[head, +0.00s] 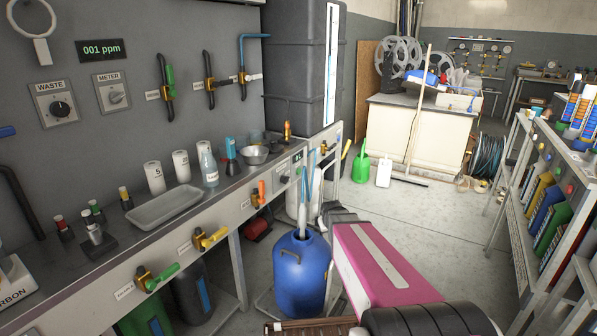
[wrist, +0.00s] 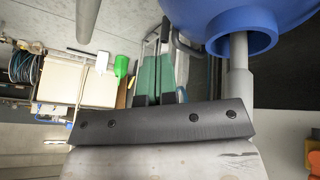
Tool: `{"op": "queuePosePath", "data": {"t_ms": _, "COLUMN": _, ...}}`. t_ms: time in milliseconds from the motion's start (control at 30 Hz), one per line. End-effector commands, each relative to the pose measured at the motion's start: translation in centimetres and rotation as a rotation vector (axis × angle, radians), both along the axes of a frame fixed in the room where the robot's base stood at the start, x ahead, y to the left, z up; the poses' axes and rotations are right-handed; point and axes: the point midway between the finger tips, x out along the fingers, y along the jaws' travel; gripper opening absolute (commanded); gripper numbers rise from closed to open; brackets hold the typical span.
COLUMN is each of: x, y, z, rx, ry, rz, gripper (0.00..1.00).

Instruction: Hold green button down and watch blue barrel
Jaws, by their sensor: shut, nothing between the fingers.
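My gripper is shut and empty at the end of my magenta arm. In the wrist view its fingers (wrist: 158,82) show beside the barrel; in the head view they are hidden.
A loaded shelf (head: 512,220) is at right.

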Motion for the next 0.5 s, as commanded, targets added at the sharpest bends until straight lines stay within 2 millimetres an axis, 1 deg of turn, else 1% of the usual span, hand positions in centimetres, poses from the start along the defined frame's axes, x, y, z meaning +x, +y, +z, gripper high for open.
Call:
{"op": "queuePosePath", "data": {"t_ms": 33, "x": 2.8, "y": -0.4, "z": -0.3, "rx": -0.021, "ry": -0.05, "rz": 0.019, "gripper": 0.0}}
{"op": "queuePosePath", "data": {"t_ms": 167, "x": 8.2, "y": -1.2, "z": -0.1, "rx": -0.077, "ry": -0.193, "rz": 0.08, "gripper": 0.0}}
{"op": "queuePosePath", "data": {"t_ms": 200, "x": 9.9, "y": -1.4, "z": 0.1, "rx": -0.098, "ry": -0.238, "rz": 0.101, "gripper": 0.0}}
{"op": "queuePosePath", "data": {"t_ms": 267, "x": 12.5, "y": -1.7, "z": 0.3, "rx": -0.126, "ry": -0.308, "rz": 0.133, "gripper": 0.0}}
{"op": "queuePosePath", "data": {"t_ms": 300, "x": 14.2, "y": -1.9, "z": 0.5, "rx": -0.147, "ry": -0.355, "rz": 0.156, "gripper": 0.0}}
{"op": "queuePosePath", "data": {"t_ms": 367, "x": 16.7, "y": -2.1, "z": 0.9, "rx": -0.179, "ry": -0.427, "rz": 0.191, "gripper": 0.0}}
{"op": "queuePosePath", "data": {"t_ms": 400, "x": 18.4, "y": -2.2, "z": 1.1, "rx": -0.2, "ry": -0.476, "rz": 0.215, "gripper": 0.0}}
{"op": "queuePosePath", "data": {"t_ms": 467, "x": 21.0, "y": -2.3, "z": 1.6, "rx": -0.235, "ry": -0.553, "rz": 0.254, "gripper": 0.0}}
{"op": "queuePosePath", "data": {"t_ms": 500, "x": 22.6, "y": -2.3, "z": 1.9, "rx": -0.257, "ry": -0.604, "rz": 0.281, "gripper": 0.0}}
